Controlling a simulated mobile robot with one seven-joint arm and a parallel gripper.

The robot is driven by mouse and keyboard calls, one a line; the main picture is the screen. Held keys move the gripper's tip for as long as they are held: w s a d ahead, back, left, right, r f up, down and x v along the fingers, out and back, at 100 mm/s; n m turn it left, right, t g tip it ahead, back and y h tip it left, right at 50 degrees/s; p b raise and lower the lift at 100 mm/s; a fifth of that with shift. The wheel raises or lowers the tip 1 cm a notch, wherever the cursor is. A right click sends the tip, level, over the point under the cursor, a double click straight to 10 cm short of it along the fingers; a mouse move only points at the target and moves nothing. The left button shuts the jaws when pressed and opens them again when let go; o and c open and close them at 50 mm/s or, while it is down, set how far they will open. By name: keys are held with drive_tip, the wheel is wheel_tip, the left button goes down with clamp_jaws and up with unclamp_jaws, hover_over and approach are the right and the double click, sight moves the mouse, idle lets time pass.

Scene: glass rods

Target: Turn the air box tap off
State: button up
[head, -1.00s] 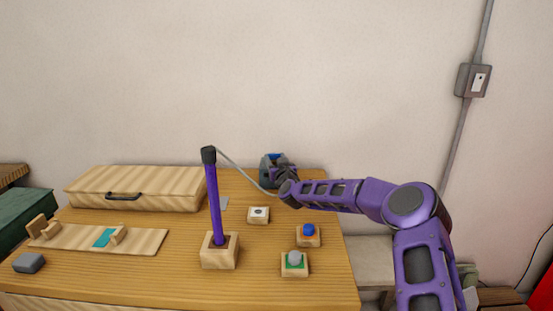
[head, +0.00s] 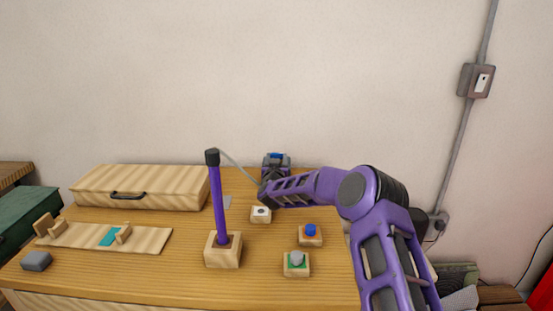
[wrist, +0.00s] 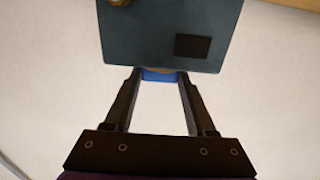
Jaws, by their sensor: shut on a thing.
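The air box (head: 277,172) is a small grey-blue box at the back of the table, by the wall. Its blue tap (head: 276,156) shows at the top of it. In the wrist view the box (wrist: 170,38) fills the top of the picture, with a dark patch on its face. The tap (wrist: 160,76) shows as a blue bar at the box's edge. My gripper (wrist: 159,82) is shut on the tap, one finger at each end of the blue bar. In the head view my wrist partly covers the box and the fingers are hard to make out.
A purple rod (head: 217,200) stands upright in a wooden block (head: 223,250), with a grey hose running from its top toward the box. Blocks with a blue knob (head: 310,231) and a grey knob (head: 296,259) stand at front right. A wooden case (head: 140,187) is at back left.

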drive_tip(key=o, duration=1.4)
drive_tip(key=shift+c, duration=0.2)
drive_tip(key=s, duration=1.7)
drive_tip(key=shift+s, duration=0.2)
